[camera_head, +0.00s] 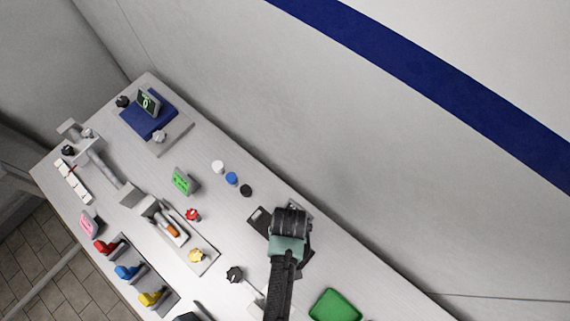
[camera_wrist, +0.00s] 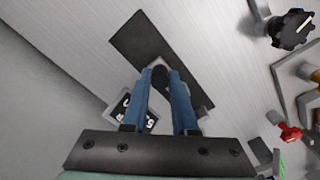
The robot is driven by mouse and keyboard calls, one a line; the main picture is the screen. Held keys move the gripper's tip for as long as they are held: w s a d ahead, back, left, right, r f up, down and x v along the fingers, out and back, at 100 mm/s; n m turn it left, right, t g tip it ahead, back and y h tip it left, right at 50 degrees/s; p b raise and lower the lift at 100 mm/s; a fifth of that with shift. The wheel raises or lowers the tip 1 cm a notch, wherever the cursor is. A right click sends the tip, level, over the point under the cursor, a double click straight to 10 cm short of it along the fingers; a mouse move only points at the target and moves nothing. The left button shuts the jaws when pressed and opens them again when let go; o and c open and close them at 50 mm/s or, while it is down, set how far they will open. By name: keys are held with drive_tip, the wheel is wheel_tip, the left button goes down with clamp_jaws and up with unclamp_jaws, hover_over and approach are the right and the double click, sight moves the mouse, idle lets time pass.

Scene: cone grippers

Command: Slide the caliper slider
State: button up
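The caliper is a long dark flat bar (camera_wrist: 140,38) lying on the bench, running diagonally in the wrist view. A small dark display with white digits (camera_wrist: 124,106) is beside it, partly hidden by my left finger. A dark round knob (camera_wrist: 160,74), apparently the slider's grip, is between the blue fingertips of my gripper (camera_wrist: 160,80). The fingers look closed on it, with no clear gap. In the head view my gripper (camera_head: 291,212) covers most of the caliper, and one dark end (camera_head: 259,219) shows to its left.
White, blue and black round pieces stand up-left of the caliper; the black one (camera_head: 246,190) is nearest. A dark knob (camera_head: 235,273) is to the lower left, and a green tray (camera_head: 335,306) lies to the lower right. The wall (camera_head: 390,190) runs along the bench's back edge.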

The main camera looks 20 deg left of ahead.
drive_tip(key=o, duration=0.5)
drive_tip(key=shift+d, duration=0.3)
drive_tip(key=shift+a, duration=0.15)
wheel_tip(320, 180, up, 13)
drive_tip(key=shift+b, duration=0.5)
